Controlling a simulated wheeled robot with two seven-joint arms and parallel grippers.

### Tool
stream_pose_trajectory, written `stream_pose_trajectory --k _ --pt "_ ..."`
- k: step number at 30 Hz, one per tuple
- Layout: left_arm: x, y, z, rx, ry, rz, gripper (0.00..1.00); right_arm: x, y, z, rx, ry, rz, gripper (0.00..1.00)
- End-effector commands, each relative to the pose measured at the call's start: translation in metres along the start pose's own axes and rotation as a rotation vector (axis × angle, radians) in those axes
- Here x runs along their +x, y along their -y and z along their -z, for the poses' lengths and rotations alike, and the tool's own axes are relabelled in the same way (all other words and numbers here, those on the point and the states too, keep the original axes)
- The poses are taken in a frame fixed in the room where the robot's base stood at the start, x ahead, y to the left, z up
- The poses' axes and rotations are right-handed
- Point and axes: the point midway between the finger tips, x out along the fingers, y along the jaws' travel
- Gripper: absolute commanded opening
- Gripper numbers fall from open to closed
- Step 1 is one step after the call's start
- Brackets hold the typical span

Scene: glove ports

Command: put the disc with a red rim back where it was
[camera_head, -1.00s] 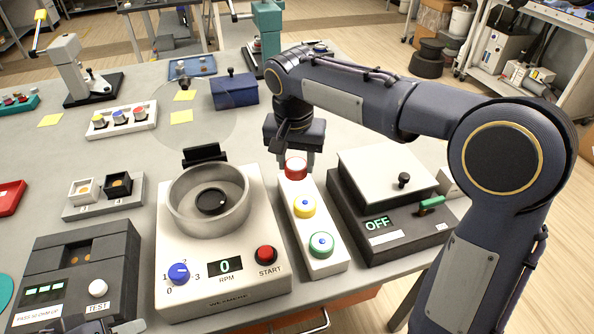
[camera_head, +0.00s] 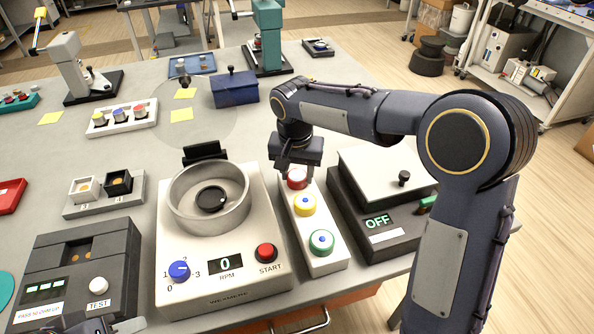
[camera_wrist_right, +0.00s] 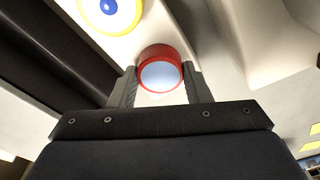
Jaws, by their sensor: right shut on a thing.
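The disc with a red rim (camera_head: 297,179) is between the fingers of my right gripper (camera_head: 298,168), at the far end of the white three-disc block (camera_head: 327,262). In the right wrist view the disc (camera_wrist_right: 160,70) shows a red rim and pale face, with the fingers (camera_wrist_right: 160,88) shut on its sides. I cannot tell whether it touches the block. A yellow-rimmed disc (camera_head: 305,205) and a green-rimmed disc (camera_head: 321,242) sit on the block. Part of my left gripper (camera_head: 105,327) shows at the bottom left edge; its fingers are not clear.
A white spinner machine (camera_head: 224,290) with a round bowl stands close left of the block. A dark box with a white lid and an OFF display (camera_head: 376,220) stands close right. A blue box (camera_head: 235,89) is farther back.

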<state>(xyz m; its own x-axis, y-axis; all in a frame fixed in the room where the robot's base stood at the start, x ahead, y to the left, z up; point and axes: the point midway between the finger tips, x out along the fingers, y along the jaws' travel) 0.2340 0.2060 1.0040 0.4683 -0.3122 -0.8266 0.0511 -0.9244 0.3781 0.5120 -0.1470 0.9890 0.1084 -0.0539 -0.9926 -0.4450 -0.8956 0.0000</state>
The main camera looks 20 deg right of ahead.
Motion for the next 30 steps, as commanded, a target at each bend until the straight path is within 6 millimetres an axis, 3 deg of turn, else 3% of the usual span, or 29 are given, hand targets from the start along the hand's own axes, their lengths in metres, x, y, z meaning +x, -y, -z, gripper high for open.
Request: stream_pose_trajectory --k 1,5,17,30 --pt "0.001 0.000 0.000 0.000 0.000 0.000 0.36 0.001 0.000 0.000 0.000 0.000 0.000 0.48" --pt "0.000 0.000 0.000 0.000 0.000 0.000 0.36 0.001 0.000 0.000 0.000 0.000 0.000 0.65" --pt "-0.002 -0.001 0.001 0.000 0.000 0.000 0.36 -0.008 0.001 0.001 0.000 -0.002 0.002 0.66" --pt "-0.005 -0.002 0.003 0.000 0.000 0.000 0.36 -0.095 0.001 0.001 -0.001 -0.002 0.003 0.66"
